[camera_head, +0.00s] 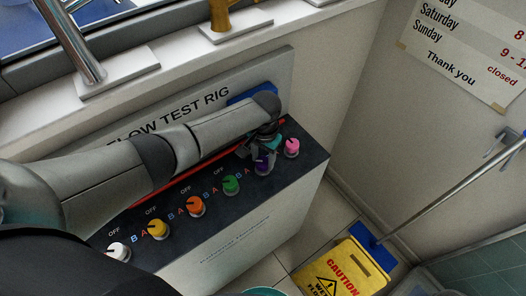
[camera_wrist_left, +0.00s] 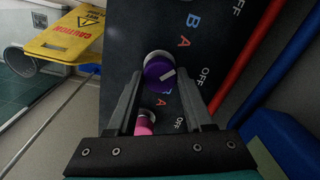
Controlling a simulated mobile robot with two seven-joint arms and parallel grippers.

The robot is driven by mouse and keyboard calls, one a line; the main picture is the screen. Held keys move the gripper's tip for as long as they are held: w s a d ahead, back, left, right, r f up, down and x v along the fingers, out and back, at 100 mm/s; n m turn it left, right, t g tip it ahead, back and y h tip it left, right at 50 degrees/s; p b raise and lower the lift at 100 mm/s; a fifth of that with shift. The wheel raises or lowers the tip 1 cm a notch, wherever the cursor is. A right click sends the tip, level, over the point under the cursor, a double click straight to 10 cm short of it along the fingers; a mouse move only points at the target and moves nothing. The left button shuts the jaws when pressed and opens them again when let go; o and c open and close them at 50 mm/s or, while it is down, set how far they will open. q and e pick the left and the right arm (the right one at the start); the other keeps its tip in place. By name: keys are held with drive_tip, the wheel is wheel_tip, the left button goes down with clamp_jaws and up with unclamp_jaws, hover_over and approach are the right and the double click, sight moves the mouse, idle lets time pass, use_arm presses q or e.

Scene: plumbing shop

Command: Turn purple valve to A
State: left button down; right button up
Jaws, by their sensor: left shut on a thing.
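In the head view the purple valve (camera_head: 262,167) is partly hidden by my left gripper (camera_head: 262,150). In the left wrist view my left gripper (camera_wrist_left: 160,78) has a finger on each side of the knob and is shut on it. My right gripper is not in view.
A pink valve (camera_head: 291,147) is close beside the purple one. Green (camera_head: 231,184), orange, yellow and white knobs line the panel to the left. The rig's back board (camera_head: 190,105) rises behind. A yellow caution sign (camera_head: 345,268) and a mop handle (camera_head: 450,190) stand right.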

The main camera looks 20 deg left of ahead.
sight(264, 162)
use_arm(q)
drive_tip(key=shift+n+p, duration=0.65)
drive_tip(key=shift+n, duration=0.45)
drive_tip(key=shift+c, duration=1.5)
unclamp_jaws()
wheel_tip(264, 162, up, 15)
drive_tip(key=p, duration=0.2)
drive_tip(key=shift+d+r, duration=0.15)
drive_tip(key=shift+d, duration=0.05)
